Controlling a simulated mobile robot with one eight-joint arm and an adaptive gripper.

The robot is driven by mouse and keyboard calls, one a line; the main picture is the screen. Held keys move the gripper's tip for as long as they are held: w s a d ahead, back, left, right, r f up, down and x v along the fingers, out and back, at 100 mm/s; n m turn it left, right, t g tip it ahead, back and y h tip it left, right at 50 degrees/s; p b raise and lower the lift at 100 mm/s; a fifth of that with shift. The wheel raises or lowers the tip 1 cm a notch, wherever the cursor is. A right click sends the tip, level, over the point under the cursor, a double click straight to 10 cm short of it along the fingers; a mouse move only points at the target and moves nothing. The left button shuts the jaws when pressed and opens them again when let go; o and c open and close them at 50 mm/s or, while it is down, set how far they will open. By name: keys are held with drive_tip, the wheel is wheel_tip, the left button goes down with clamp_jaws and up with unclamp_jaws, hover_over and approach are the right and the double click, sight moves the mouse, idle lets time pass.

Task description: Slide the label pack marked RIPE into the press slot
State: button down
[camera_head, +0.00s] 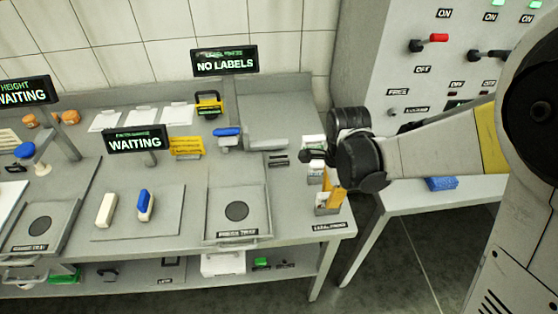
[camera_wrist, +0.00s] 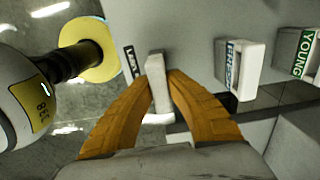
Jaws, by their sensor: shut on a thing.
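My gripper (camera_wrist: 158,82) has orange fingers, shut on a pale upright label pack (camera_wrist: 157,88) in the wrist view. The held pack's marking faces away, so I cannot read RIPE on it. Two more packs stand to its right, marked FRESH (camera_wrist: 232,70) and YOUNG (camera_wrist: 305,50). In the head view, my gripper (camera_head: 331,188) is at the bench's right end, by the front pack. I cannot tell whether the pack is lifted from its holder. The label press (camera_head: 245,135) with a blue handle stands left and behind, under a NO LABELS sign (camera_head: 225,61). Its slot is not clear.
A press tray (camera_head: 237,228) with a dark disc lies left of the packs. A WAITING sign (camera_head: 136,139) and a cream and a blue-white block stand further left. A grey cabinet (camera_head: 385,50) with levers and a side table with a blue sponge (camera_head: 440,184) are right.

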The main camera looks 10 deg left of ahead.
drive_tip(key=shift+r+p, duration=2.1)
drive_tip(key=shift+r, duration=1.05)
drive_tip(key=shift+r+p, duration=1.05)
drive_tip(key=shift+r, duration=0.45)
